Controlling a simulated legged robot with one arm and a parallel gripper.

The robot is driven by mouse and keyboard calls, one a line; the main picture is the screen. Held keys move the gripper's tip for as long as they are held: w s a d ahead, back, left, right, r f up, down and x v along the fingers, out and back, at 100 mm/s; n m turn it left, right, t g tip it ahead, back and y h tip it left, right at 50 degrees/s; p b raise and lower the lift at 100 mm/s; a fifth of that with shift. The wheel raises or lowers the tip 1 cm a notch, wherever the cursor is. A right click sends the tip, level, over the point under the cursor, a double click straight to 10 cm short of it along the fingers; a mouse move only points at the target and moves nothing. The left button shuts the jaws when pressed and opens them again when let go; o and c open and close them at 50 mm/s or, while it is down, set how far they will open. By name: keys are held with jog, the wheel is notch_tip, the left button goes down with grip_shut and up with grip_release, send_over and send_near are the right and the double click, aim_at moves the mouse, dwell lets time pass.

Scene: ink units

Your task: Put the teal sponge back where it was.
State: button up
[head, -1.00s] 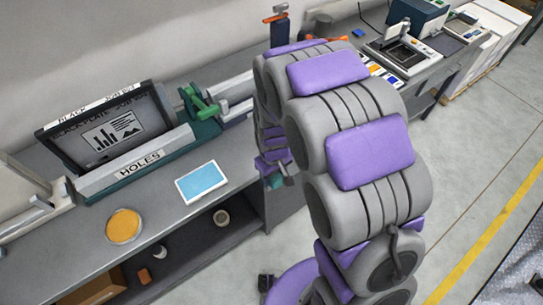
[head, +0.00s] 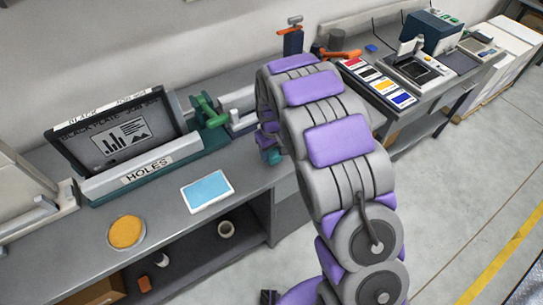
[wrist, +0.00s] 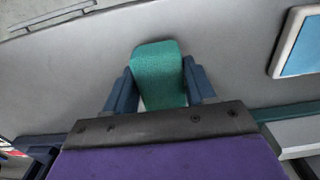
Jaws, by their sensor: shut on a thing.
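The teal sponge (wrist: 160,72) is between the two dark blue fingers of my gripper (wrist: 158,88) in the wrist view. The gripper is shut on it, above the grey bench top. In the head view a small teal part of the sponge (head: 272,156) shows at the left side of my arm, over the bench near its front edge. My arm hides most of the gripper there. I cannot tell whether the sponge touches the bench.
A blue-screened tablet (head: 207,190) and a round orange-yellow dish (head: 126,232) lie left on the bench (head: 165,212). A black plate (head: 118,132) stands in a holder marked HOLES (head: 145,172) behind them. Colour swatches (head: 378,84) lie beyond my arm.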

aim_at(271, 156)
jog(key=shift+w+a+f, duration=0.1)
jog(key=shift+w+a, duration=0.25)
jog(key=shift+w, duration=0.15)
notch_tip(271, 156, down, 4)
jog(key=shift+r+b, duration=0.2)
jog(key=shift+b, duration=0.3)
jog(key=shift+d+r, duration=0.1)
jog(key=shift+d, duration=0.05)
jog(key=o, duration=1)
jog(key=shift+r, duration=0.1)
notch_tip(271, 156, up, 11)
jog(key=shift+f+p, duration=0.1)
jog(key=shift+p, duration=0.75)
jog(key=shift+s+r, duration=0.1)
jog(key=shift+r, duration=0.45)
